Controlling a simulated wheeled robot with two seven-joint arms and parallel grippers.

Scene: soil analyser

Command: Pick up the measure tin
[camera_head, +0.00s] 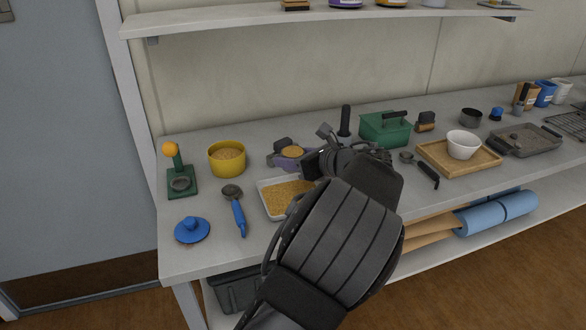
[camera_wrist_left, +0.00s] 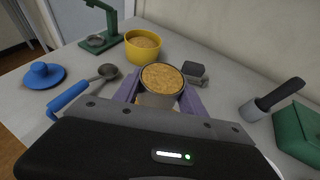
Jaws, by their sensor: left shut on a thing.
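The measure tin (camera_wrist_left: 158,98) is a small grey metal cup filled with golden grain, upright between my left gripper's (camera_wrist_left: 160,88) purple fingers in the left wrist view. The fingers press on it from both sides. In the head view the tin's grain-filled top (camera_head: 292,152) shows beyond the white tray (camera_head: 274,209) of grain. My left arm hides part of that tray and the bench near it. I cannot tell whether the tin touches the bench. My right gripper is not in view.
A yellow pot (camera_head: 227,162) of grain, green stand (camera_head: 182,186), blue-handled scoop (camera_head: 238,214) and blue lid (camera_head: 192,231) are left. A dark block (camera_wrist_left: 194,72) is close behind the tin. A green box (camera_head: 385,130) and wooden tray (camera_head: 484,166) are right. A shelf (camera_head: 330,15) runs above.

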